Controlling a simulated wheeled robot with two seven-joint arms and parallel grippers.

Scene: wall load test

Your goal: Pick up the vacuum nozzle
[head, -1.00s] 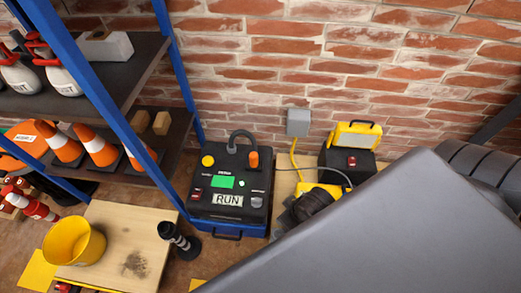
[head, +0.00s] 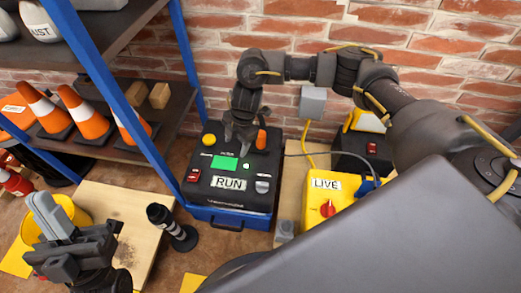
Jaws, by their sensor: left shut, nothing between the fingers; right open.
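A black upright piece with pale bands and a round foot (head: 172,228) stands at the right edge of a wooden board; it may be the vacuum nozzle, but I cannot be sure. My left gripper (head: 50,214) is at the lower left, shut and empty, in front of the yellow bucket and left of the black piece. My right gripper (head: 238,138) is open, pointing down over the top of the black and blue RUN machine (head: 232,198).
The wooden board (head: 105,197) carries a yellow bucket (head: 82,214), partly hidden by my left gripper. A blue-framed shelf (head: 108,85) with orange cones (head: 84,112) stands at left. A yellow LIVE box (head: 326,202) and a grey wall box (head: 313,102) are right of the machine.

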